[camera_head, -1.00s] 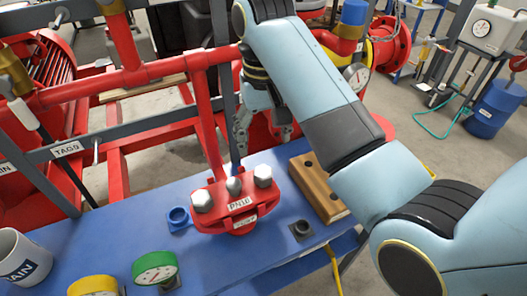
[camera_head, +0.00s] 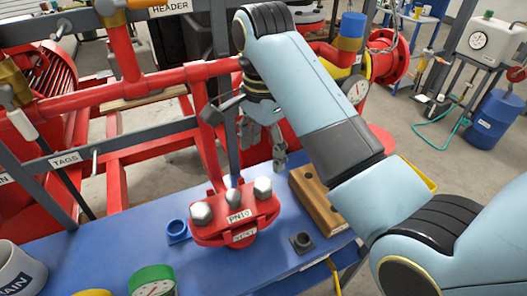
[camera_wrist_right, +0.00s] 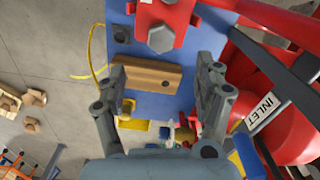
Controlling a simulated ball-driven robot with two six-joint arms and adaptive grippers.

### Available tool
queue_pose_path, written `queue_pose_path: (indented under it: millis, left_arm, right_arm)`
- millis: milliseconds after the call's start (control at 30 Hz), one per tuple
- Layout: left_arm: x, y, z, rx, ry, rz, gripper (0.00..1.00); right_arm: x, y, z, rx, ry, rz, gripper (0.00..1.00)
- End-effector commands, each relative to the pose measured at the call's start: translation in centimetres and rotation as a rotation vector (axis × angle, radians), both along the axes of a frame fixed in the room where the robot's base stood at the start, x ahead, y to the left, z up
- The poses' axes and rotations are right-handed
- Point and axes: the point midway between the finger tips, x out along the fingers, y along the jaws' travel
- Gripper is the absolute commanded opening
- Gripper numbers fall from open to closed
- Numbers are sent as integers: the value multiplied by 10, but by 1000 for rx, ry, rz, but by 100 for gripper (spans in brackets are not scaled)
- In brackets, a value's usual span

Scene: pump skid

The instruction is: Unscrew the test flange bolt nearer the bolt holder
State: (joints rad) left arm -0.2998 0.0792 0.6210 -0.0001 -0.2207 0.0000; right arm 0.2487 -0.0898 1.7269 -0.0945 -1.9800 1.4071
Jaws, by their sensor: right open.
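The red test flange (camera_head: 237,222) with PN10 and TEST labels stands on the blue bench (camera_head: 205,266). It has a silver hex bolt at its left (camera_head: 201,213) and one at its right (camera_head: 262,188). The right bolt is closer to a wooden block (camera_head: 318,203) with holes. The wrist view shows a bolt (camera_wrist_right: 161,40) beyond the fingers and the block (camera_wrist_right: 146,76) between them, below. My right gripper (camera_head: 279,157) is open, pointing down above the bench's back edge, behind the right bolt and apart from it. My left gripper is out of view.
A blue square socket (camera_head: 177,231) sits left of the flange and a dark one (camera_head: 302,242) right of it. A red upright pipe (camera_head: 207,140) rises behind the flange.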

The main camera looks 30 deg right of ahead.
Motion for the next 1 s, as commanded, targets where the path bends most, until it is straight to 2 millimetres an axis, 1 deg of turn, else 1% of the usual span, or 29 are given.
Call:
queue_pose_path:
  millis: [33,100,167,267,367,600,700,833,1000]
  left_arm:
    - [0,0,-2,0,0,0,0]
    - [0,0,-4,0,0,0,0]
    - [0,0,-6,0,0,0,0]
    - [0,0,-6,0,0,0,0]
    - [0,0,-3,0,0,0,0]
    - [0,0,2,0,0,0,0]
    - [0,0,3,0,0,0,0]
    - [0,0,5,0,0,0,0]
    - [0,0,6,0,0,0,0]
  right_arm:
    - [0,0,-2,0,-1,-69,69]
    - [0,0,-3,0,-2,-144,69]
    - [1,0,-6,-1,-3,-178,69]
    - [1,0,-14,-1,-2,-173,69]
    - [0,0,-27,-1,0,-172,69]
    - [0,0,-74,-1,0,-170,69]
    - [0,0,-90,-2,-1,-170,69]
    - [1,-1,-104,-1,-3,-170,69]
    - [1,-1,-112,-1,-4,-170,69]
